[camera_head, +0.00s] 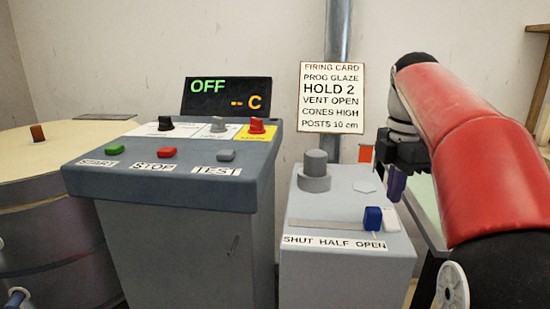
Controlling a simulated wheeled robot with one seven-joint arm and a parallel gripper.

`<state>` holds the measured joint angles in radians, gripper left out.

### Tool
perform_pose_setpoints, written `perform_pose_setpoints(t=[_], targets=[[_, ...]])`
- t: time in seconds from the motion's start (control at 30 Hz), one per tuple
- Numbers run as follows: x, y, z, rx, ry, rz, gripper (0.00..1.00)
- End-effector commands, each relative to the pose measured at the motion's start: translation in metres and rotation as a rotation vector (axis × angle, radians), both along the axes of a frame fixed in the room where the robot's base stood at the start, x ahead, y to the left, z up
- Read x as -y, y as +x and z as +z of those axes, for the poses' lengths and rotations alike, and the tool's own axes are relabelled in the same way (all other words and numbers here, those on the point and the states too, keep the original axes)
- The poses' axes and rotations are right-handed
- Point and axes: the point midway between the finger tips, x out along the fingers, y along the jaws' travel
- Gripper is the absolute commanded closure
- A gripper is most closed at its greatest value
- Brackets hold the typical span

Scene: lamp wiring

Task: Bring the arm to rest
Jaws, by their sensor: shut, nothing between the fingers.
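My arm (455,140) comes in from the right edge, with a red cover and black joints. My gripper (397,186) points down at its left end, to the right of the grey vent box. Its fingers are shut with nothing seen between them. They look small and dark, partly hidden by the wrist, and appear apart from the box. The vent box (345,272) has a blue slider knob (373,218) at the right of its slot, above the label "SHUT HALF OPEN".
A grey console (185,250) carries green, red and grey buttons, knobs and a display (227,97) reading "OFF" and "-- C". A round kiln-like drum (40,220) stands at left. A shelf frame (540,95) stands at right.

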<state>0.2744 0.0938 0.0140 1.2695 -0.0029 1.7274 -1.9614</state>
Motion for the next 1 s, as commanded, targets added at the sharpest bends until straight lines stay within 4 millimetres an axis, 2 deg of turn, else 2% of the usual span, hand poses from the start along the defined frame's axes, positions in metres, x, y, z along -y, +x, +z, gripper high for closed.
perform_pose_setpoints(t=[0.13,0.27,0.4,0.6,0.7,0.8,1.0], targets=[[-0.032,-0.037,-0.016,0.096,0.013,-0.322,1.00],[-0.057,-0.071,-0.042,0.185,0.065,-0.642,1.00],[-0.079,-0.110,-0.080,0.270,0.161,-0.981,1.00],[-0.099,-0.158,-0.138,0.335,0.339,-1.397,1.00],[-0.104,-0.173,-0.160,0.343,0.407,-1.531,1.00],[-0.107,-0.181,-0.173,0.344,0.451,-1.613,1.00],[-0.108,-0.183,-0.177,0.343,0.465,-1.640,1.00]])
